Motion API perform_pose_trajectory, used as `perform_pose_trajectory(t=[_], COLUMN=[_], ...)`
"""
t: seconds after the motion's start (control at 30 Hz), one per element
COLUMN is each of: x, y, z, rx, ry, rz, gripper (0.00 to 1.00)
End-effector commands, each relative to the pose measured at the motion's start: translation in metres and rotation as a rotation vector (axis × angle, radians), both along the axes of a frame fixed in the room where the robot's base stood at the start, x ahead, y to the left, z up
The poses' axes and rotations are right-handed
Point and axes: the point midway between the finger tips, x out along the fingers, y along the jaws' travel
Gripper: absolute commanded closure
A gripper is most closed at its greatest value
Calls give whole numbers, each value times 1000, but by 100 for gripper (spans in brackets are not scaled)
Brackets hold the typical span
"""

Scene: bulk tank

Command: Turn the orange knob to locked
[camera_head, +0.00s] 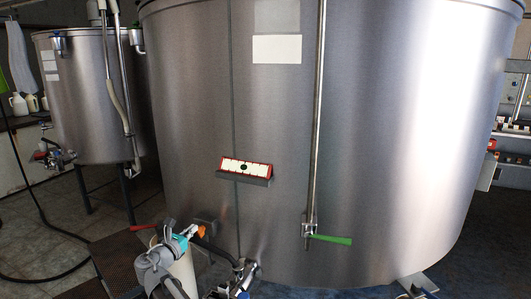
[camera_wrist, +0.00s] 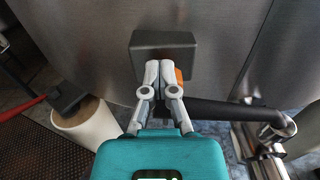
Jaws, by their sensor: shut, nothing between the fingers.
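The orange knob (camera_head: 201,231) is on the lower front of the large steel tank, by a dark grey box (camera_head: 206,221). In the wrist view only a small part of the orange knob (camera_wrist: 179,75) shows, just right of my fingertips. The rest is hidden behind the right finger, so I cannot tell which way it points. My gripper (camera_wrist: 159,66) is shut and empty, with its fingertips in front of the lower part of the dark box (camera_wrist: 163,42). In the head view my gripper (camera_head: 193,231) is close beside the knob; I cannot tell whether they touch.
A black pipe (camera_wrist: 210,110) runs right from below the knob to steel fittings (camera_wrist: 270,140). A white cylinder (camera_wrist: 85,125) and a red handle (camera_wrist: 22,111) stand left.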

Motion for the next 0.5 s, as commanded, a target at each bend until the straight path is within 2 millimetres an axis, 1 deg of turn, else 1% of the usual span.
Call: perform_pose_trajectory(t=[0.33, 0.5], x=[-3, -3], y=[-7, -7], z=[-1, 0], rx=[3, 3], ry=[3, 3], rz=[-1, -1], gripper=[100, 100])
